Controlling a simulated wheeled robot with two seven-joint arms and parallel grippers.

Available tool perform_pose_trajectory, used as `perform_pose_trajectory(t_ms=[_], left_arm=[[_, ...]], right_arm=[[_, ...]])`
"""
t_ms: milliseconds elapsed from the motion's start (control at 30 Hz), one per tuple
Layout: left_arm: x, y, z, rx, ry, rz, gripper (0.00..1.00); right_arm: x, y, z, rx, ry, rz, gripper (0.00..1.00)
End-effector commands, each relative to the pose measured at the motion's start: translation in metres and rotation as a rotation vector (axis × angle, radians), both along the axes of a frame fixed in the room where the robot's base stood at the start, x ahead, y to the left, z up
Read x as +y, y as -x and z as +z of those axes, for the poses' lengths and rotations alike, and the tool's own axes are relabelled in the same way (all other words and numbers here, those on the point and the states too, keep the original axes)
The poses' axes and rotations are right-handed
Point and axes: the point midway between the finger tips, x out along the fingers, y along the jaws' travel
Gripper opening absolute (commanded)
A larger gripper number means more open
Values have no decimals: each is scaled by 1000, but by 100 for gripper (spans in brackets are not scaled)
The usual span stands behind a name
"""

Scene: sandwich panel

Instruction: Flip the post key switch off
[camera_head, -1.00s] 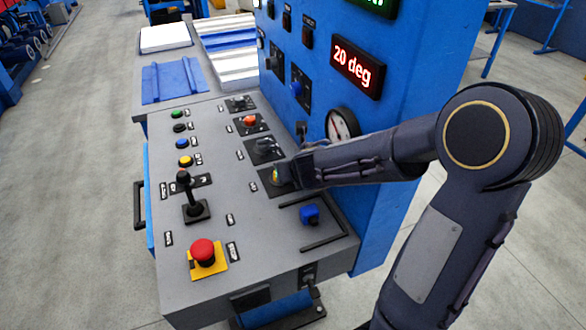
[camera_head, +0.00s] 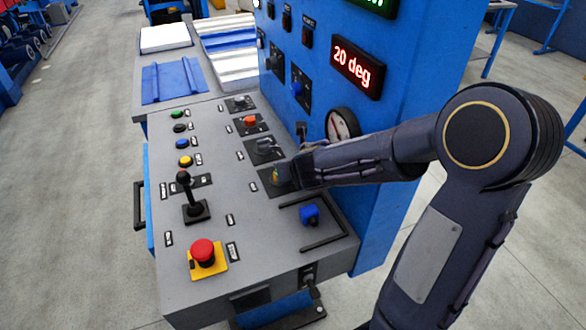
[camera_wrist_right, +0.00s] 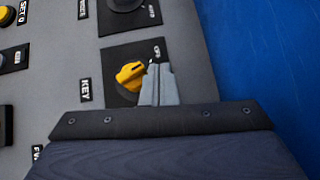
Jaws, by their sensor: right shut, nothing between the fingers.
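The key switch is a yellow knob (camera_wrist_right: 128,74) on a black square plate, beside a label reading KEY, in the right wrist view. In the head view the key switch (camera_head: 275,175) is on the right side of the sloping console, partly hidden by my right gripper. My right gripper (camera_wrist_right: 160,82) is shut and empty, its grey fingertips right beside the knob. I cannot tell whether they touch it. In the head view my right gripper (camera_head: 287,174) reaches in from the right over the plate. My left gripper is not in view.
A blue upright panel (camera_head: 420,95) stands behind my right forearm.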

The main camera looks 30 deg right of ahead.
Motion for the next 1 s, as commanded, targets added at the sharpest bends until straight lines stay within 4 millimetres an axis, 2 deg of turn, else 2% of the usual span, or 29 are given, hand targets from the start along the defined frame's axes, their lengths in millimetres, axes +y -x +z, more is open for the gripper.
perform_pose_trajectory(t_ms=[400, 733, 867, 1000], left_arm=[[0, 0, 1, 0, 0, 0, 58], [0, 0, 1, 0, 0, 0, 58], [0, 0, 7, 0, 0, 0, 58], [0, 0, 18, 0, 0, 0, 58]], right_arm=[[13, -10, 0, 1, -2, 4, 0], [18, -10, 1, 0, -6, 12, 0], [20, -3, 10, -2, -6, 14, 0], [22, 14, 30, -7, -4, 11, 0]])
